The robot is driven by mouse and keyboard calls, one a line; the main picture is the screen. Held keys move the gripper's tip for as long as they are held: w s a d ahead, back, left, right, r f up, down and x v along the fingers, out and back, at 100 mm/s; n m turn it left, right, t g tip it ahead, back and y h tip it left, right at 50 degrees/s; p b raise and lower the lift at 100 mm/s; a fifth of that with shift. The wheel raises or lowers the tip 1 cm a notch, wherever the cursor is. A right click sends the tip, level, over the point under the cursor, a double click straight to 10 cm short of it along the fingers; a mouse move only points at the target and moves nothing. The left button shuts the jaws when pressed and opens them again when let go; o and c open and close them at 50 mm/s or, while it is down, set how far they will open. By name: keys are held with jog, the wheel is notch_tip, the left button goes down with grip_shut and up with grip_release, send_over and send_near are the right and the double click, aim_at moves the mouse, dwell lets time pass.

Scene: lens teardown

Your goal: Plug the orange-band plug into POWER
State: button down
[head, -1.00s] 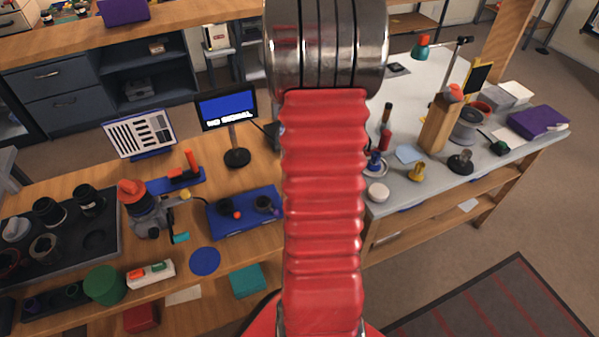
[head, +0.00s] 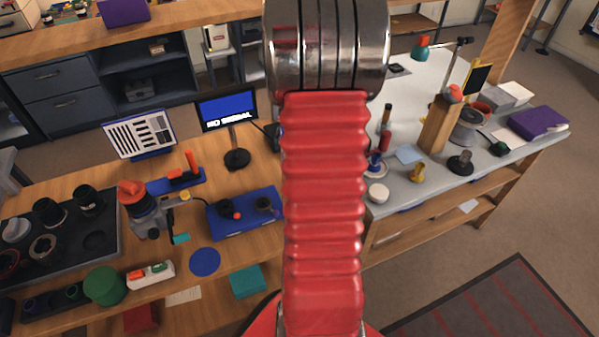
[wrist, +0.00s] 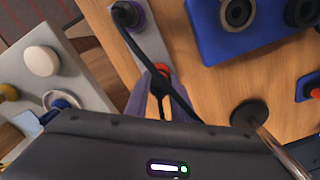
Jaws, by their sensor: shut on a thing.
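In the wrist view my gripper (wrist: 166,92) has its two purple-grey fingers closed around a plug with an orange band (wrist: 161,69). The plug is at the near end of a pale grey strip (wrist: 150,45) on the wooden table; I cannot tell whether it is seated or just above. A black cable (wrist: 146,50) runs along the strip from a second dark plug with a purple band (wrist: 129,14) at the strip's far end. No POWER label is readable. In the head view my red arm hides the gripper and strip.
A blue block with dark round fittings (wrist: 213,38) lies right of the strip, and a round black stand base (wrist: 249,113) is close to my gripper's right. The head view shows the monitor (head: 226,108) left of my arm. A grey workbench (head: 408,190) stands right.

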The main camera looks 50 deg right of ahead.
jog(key=shift+r, duration=0.9)
dwell(1.0)
jog(key=shift+r, duration=0.35)
jog(key=shift+r, duration=0.35)
jog(key=shift+r, duration=0.4)
jog(key=shift+r, duration=0.8)
jog(key=w+a+r+n, duration=0.1)
jog(key=w+a+n, duration=0.2)
jog(key=a, duration=0.7)
jog(key=w+a+r+n, duration=0.2)
jog(key=w+a, duration=0.5)
jog(key=a, duration=0.4)
jog(key=shift+w+n, duration=0.3)
jog(key=shift+n, duration=0.2)
